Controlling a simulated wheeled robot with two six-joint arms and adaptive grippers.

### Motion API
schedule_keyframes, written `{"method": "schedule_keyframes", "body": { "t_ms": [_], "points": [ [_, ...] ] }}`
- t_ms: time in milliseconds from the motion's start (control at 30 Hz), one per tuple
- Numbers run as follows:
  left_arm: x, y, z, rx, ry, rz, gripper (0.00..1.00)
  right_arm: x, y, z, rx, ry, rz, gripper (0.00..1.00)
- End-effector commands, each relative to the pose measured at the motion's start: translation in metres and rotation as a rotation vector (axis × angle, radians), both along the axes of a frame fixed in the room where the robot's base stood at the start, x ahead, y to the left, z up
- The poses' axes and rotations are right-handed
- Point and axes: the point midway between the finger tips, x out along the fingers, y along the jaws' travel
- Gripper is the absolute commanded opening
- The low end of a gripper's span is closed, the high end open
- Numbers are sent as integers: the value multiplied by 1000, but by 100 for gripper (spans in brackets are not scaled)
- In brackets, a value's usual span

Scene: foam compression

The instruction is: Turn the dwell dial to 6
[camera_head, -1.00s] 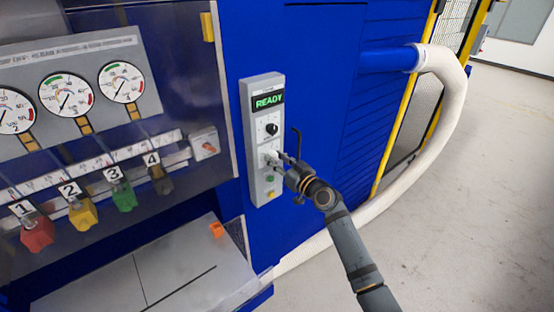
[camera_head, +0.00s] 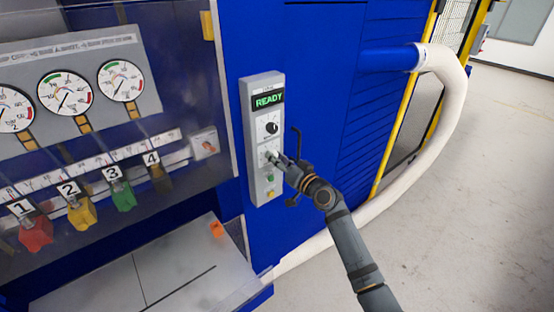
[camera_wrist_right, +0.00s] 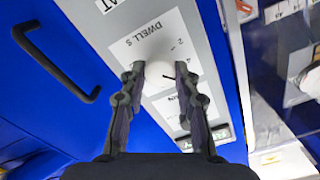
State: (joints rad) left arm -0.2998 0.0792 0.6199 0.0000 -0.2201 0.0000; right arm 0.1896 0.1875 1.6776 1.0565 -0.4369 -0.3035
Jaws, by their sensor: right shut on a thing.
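The dwell dial is a white knob (camera_wrist_right: 158,73) on a grey control panel (camera_head: 249,150). In the wrist view it sits beside the upside-down label "DWELL S", with a short dark mark at its right side. My right gripper (camera_wrist_right: 159,72) has a finger on each side of the knob and is shut on it. In the head view the right gripper (camera_head: 274,158) reaches the panel's middle from the lower right and largely hides the dial. The number the dial points to cannot be read. My left gripper is in neither view.
The panel's screen (camera_head: 268,100) reads READY in green, above a black dial (camera_head: 271,128). A green button (camera_head: 270,177) lies below the gripper. A black door handle (camera_wrist_right: 58,62) stands out beside the panel. Gauges and numbered coloured knobs are at the left.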

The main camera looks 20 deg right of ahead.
Motion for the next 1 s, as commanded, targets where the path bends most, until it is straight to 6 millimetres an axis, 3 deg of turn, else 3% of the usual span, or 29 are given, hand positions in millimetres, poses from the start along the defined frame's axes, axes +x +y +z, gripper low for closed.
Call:
{"method": "schedule_keyframes", "body": {
  "t_ms": [500, 1000],
  "points": [
    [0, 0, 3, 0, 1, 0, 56, 0, -1, 0, 304, 111, -1, 0],
    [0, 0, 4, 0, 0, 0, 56, 0, -1, -1, 364, 131, -1, 0]
  ]
}}
